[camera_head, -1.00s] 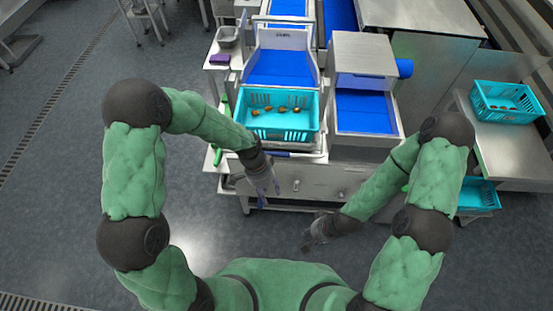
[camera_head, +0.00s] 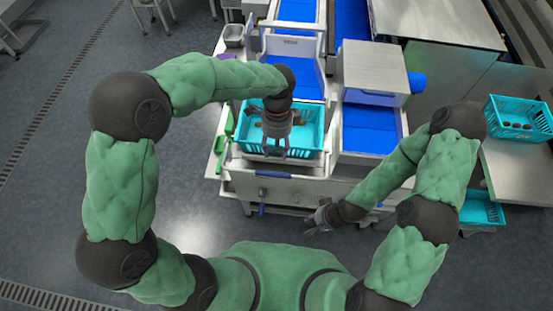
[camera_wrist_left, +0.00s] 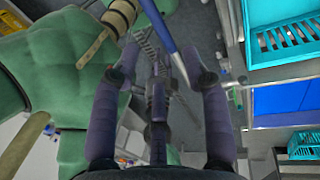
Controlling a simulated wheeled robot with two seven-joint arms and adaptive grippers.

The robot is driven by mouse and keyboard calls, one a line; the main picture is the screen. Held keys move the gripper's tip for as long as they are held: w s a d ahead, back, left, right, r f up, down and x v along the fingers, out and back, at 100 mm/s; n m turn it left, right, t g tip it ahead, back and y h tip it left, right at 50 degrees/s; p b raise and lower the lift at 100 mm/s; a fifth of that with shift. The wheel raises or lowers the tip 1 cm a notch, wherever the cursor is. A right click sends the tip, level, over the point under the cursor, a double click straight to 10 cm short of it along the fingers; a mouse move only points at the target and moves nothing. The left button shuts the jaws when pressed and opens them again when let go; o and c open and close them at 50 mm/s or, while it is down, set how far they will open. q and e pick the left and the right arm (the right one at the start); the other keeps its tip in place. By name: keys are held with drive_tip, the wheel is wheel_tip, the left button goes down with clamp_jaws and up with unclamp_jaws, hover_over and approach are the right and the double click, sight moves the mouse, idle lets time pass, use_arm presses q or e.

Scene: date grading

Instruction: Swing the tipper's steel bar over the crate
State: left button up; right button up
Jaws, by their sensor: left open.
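The turquoise crate (camera_head: 311,148) sits in the tipper (camera_head: 292,45), in front of its blue chute. A pale metal bar (camera_head: 291,25) crosses the upper part of the tipper; I cannot tell whether it is the swinging steel bar. My left gripper (camera_head: 275,152) is open above the crate's front part, fingers toward the front edge, and hides much of the contents. Its spread fingers (camera_wrist_left: 160,65) show in the left wrist view, with a blue rod (camera_wrist_left: 158,25) beyond them. My right gripper (camera_head: 320,218) is low in front of the bench; its fingers are too small to read.
A steel housing (camera_head: 374,65) with a blue belt stands right of the tipper. Another turquoise crate (camera_head: 520,128) is on the right-hand table, and one (camera_head: 482,212) is lower down. A green tool (camera_head: 226,131) lies left of the tipper.

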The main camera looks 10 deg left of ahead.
sight(275, 174)
use_arm(q)
drive_tip(key=s+f, duration=0.1)
drive_tip(key=f, duration=0.6)
drive_tip(key=s+f, duration=0.1)
drive_tip(key=f, duration=0.2)
drive_tip(key=shift+s+f, duration=0.15)
drive_tip(key=shift+s, duration=0.15)
clamp_jaws()
